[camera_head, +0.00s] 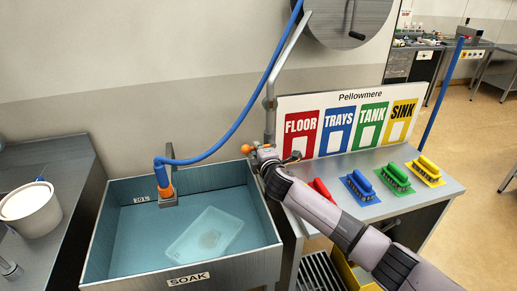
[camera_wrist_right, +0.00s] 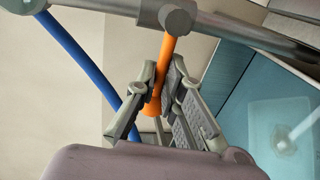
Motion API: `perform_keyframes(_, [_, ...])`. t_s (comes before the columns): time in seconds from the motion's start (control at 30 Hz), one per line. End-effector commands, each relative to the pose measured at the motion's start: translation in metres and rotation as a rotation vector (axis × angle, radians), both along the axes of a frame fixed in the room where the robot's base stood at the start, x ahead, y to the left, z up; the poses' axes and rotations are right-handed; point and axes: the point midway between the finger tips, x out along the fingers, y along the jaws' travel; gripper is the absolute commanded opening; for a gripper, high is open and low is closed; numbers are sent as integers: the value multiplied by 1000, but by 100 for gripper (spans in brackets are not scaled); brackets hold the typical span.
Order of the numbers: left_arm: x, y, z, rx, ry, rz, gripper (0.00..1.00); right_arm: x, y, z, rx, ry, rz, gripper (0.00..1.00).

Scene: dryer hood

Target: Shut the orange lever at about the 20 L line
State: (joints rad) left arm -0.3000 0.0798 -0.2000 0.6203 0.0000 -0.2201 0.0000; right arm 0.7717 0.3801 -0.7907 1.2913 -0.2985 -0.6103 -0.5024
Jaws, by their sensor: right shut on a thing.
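The orange lever (camera_head: 247,149) juts from the valve on the grey upright pipe, beside the soak tank. In the right wrist view the lever (camera_wrist_right: 168,62) runs down between my right gripper's fingers (camera_wrist_right: 161,84). My right gripper (camera_head: 260,155) is shut on it in the head view. The grey soak tank (camera_head: 226,272) has a small "20 L" label (camera_head: 142,200) on its inner back wall. The blue hose (camera_head: 238,122) ends in an orange-collared spout (camera_head: 163,178) over the tank. A pale translucent tray (camera_head: 205,236) lies in the tank. The exact water level is hard to tell.
Several coloured brushes, including a blue one (camera_head: 360,187) and a green one (camera_head: 396,178), stand on the grey bench at right. Behind them is a sign board (camera_head: 349,95). A white bucket (camera_head: 31,210) stands on the left counter.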

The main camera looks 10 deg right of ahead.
Motion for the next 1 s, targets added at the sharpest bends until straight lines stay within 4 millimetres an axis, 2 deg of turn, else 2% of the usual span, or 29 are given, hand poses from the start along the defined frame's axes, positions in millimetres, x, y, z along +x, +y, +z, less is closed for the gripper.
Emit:
perform_keyframes(0.33, [0, 0, 0, 0, 0, 0, 0, 0, 2, -1, -7, 0, 4, 0])
perform_keyframes(0.37, [0, 0, 0, 0, 0, 0, 0, -1, 2, -1, -7, 0, 4, 11])
perform_keyframes(0.63, [0, 0, 0, 0, 0, 0, 0, 0, 1, -1, -5, 1, 2, 29])
perform_keyframes(1.0, [-1, 3, 0, 3, 1, 0, 0, -3, 0, -1, -4, 1, 2, 29])
